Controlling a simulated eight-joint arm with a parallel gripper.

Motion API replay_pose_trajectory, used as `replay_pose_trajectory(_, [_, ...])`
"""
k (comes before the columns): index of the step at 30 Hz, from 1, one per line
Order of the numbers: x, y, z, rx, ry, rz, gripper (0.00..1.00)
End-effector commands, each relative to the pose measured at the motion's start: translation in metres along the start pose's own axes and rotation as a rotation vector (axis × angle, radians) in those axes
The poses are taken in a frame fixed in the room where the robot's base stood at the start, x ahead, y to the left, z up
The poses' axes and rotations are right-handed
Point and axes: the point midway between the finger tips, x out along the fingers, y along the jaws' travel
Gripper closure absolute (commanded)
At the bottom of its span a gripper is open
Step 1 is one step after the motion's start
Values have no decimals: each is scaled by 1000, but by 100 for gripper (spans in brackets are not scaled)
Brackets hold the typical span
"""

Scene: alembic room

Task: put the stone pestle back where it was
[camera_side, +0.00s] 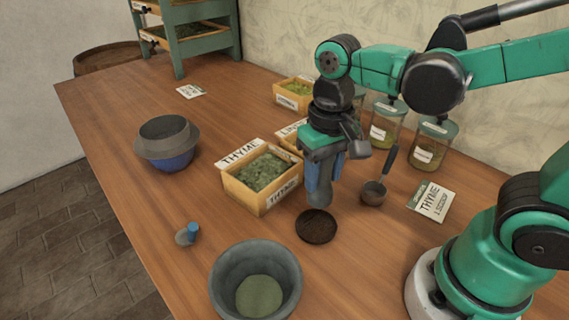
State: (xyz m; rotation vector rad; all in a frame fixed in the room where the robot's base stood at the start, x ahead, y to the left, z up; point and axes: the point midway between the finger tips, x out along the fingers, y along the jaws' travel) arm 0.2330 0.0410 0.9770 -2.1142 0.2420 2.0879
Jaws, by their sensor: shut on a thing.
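My gripper (324,172) points down right of the thyme box and is shut on the stone pestle (320,197). The pestle is upright, with its rounded grey end down; its upper part is hidden between the fingers. Its lower end shows at the far edge of a dark round coaster (317,228); I cannot tell whether it touches or hangs above. A grey stone mortar (225,285) with green contents stands at the near edge of the picture.
The thyme box (242,192) is close left of my gripper. A ladle (374,192), a thyme card (433,202) and glass jars (428,148) are to the right. A small blue-topped item (187,235) and a blue-grey bowl (167,145) stand left.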

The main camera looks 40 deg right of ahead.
Motion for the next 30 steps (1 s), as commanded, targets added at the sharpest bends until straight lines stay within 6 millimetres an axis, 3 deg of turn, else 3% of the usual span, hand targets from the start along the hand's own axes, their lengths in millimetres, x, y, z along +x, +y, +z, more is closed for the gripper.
replay_pose_trajectory(19, [58, 0, 0, 0, 0, 0, 100])
replay_pose_trajectory(30, [63, 0, 1, 0, 0, 0, 100])
